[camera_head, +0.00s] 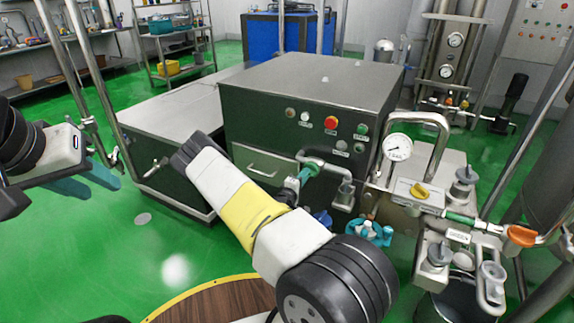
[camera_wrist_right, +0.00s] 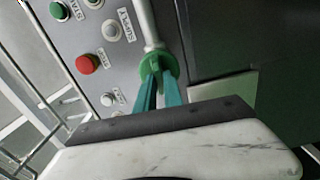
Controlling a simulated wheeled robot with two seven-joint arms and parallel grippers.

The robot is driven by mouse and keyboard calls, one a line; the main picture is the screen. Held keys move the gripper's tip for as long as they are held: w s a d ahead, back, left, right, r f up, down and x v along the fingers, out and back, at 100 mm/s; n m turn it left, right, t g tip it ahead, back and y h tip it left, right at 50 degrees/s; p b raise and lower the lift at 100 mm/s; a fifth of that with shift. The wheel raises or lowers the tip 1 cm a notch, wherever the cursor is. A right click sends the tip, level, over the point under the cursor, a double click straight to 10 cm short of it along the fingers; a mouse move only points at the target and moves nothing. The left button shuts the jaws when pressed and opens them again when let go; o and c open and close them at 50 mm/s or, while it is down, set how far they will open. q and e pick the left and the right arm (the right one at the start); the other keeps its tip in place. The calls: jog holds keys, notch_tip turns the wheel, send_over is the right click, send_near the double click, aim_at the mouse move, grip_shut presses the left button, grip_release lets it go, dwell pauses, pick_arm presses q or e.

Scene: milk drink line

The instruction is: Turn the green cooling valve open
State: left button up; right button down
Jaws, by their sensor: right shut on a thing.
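The green valve (camera_wrist_right: 160,66) is a round green piece on a pale pipe at the front of the dark machine. In the head view it shows as a green part (camera_head: 309,170) at the pipe's left end. My right gripper (camera_wrist_right: 158,92) has its teal fingers shut on the valve, seen from close by in the wrist view. In the head view the right gripper (camera_head: 293,185) is partly hidden by my own arm. My left gripper (camera_head: 88,184) is empty at the far left, its teal fingers apart, away from the machine.
The machine (camera_head: 310,90) carries labelled buttons and a red knob (camera_head: 330,123). A round brown table (camera_head: 215,302) is in front. Green floor lies open at left.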

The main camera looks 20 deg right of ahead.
jog(key=shift+f+n, duration=0.1)
jog(key=shift+n, duration=0.3)
jog(key=c, duration=1.5)
grip_release()
jog(key=shift+o, duration=0.2)
jog(key=v, duration=0.8)
